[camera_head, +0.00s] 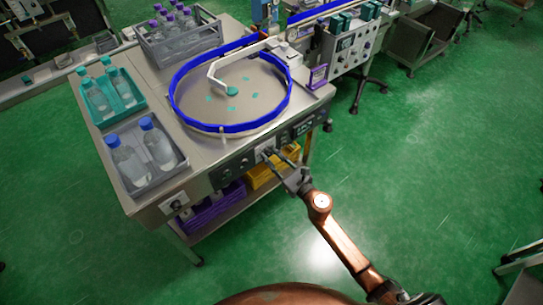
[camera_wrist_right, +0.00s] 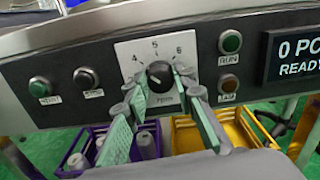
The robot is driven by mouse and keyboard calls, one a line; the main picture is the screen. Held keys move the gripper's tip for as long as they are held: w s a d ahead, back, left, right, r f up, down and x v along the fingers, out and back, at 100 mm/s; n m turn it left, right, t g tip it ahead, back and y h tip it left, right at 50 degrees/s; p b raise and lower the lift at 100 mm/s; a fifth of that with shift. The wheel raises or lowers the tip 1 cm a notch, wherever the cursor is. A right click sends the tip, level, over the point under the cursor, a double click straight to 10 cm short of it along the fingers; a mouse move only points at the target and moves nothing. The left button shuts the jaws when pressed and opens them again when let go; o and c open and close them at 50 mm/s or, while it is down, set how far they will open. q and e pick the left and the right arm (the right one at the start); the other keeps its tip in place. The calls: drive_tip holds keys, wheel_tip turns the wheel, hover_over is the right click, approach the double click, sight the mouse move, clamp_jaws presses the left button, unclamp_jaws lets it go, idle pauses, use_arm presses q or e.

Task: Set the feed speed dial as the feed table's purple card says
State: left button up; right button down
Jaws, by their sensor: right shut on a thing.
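The feed speed dial (camera_wrist_right: 160,73) is a black knob on a white plate (camera_wrist_right: 128,52) in the right wrist view. The figures 4, 5 and 6 show above it; its exact pointer position is hard to read. My right gripper (camera_wrist_right: 163,90) is shut on the dial, one finger on each side. In the head view my right gripper (camera_head: 271,156) reaches the front panel of the feed table (camera_head: 158,88). The purple card (camera_head: 318,76) stands at the table's right corner, its writing too small to read. My left gripper is not in view.
Purple (camera_wrist_right: 105,147) and yellow crates (camera_wrist_right: 187,134) stand below. A blue-rimmed bowl (camera_head: 230,127) is on top.

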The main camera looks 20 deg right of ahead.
drive_tip(key=m+p, duration=0.1)
drive_tip(key=m, duration=0.3)
drive_tip(key=shift+m, duration=0.3)
drive_tip(key=m+p, duration=0.1)
drive_tip(key=m, duration=0.3)
drive_tip(key=shift+r+m, duration=0.1)
drive_tip(key=shift+m, duration=0.2)
drive_tip(key=shift+m+p, duration=0.35)
drive_tip(key=shift+m, duration=0.15)
drive_tip(key=m+p, duration=0.1)
drive_tip(key=m, duration=0.1)
drive_tip(key=shift+m, duration=0.3)
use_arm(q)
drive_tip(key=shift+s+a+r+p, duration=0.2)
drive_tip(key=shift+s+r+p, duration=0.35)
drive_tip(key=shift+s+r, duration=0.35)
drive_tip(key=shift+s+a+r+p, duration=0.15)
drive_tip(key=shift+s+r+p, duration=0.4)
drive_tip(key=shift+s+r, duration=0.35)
use_arm(e)
drive_tip(key=shift+f+m, duration=0.2)
drive_tip(key=shift+m, duration=2.1)
